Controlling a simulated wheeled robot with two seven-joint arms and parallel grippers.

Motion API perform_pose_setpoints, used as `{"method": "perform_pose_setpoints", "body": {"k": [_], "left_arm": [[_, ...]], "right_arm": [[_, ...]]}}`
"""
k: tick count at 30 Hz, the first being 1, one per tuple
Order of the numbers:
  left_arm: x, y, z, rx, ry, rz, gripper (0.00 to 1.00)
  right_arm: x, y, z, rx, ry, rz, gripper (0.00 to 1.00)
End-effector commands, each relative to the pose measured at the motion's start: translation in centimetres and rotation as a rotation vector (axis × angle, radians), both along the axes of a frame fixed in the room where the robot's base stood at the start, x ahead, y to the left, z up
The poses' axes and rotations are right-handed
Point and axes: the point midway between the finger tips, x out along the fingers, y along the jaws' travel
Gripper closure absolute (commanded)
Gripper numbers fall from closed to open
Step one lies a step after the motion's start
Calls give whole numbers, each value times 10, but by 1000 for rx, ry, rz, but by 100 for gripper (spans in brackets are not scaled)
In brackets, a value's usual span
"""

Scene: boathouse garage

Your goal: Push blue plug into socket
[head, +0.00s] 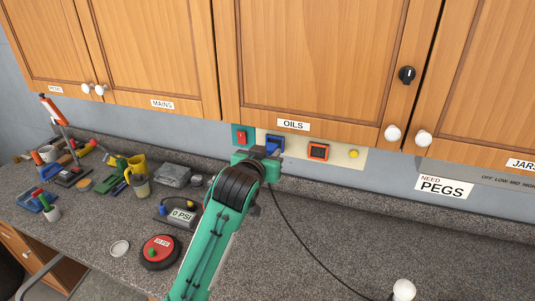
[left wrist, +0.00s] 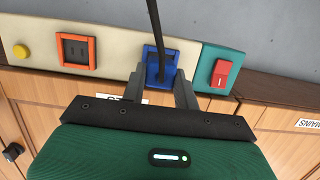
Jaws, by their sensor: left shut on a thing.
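A blue-framed socket (head: 276,144) sits on the cream wall strip under the OILS label. It also shows in the left wrist view (left wrist: 150,72). My left gripper (head: 266,152) is right in front of it, its two fingers pointing at the strip. In the left wrist view the fingers (left wrist: 160,90) are on either side of the blue plug (left wrist: 166,68), and the gripper is shut on it. A dark cable (left wrist: 154,25) runs from the plug. The plug is in line with the blue socket; its front is hidden, so I cannot tell how deep it sits. My right gripper is out of view.
An orange-framed socket (head: 318,152), a yellow button (head: 353,154) and a red switch (head: 241,136) flank the blue socket. Wooden cabinets (head: 310,60) hang just above. The cable (head: 300,235) trails over the counter, which is mostly clear on the right; tools crowd the left.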

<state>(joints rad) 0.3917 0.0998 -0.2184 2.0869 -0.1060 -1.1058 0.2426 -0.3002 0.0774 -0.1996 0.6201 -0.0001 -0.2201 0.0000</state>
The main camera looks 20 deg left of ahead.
Motion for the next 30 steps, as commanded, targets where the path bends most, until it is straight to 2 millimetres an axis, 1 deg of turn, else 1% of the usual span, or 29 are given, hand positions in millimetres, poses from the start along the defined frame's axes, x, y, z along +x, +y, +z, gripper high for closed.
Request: {"method": "perform_pose_setpoints", "body": {"k": [16, 30], "left_arm": [[1, 0, 0, 0, 0, 0, 97], [10, 0, 0, 0, -1, 0, 97]], "right_arm": [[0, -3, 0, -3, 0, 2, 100], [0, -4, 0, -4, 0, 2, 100]]}}
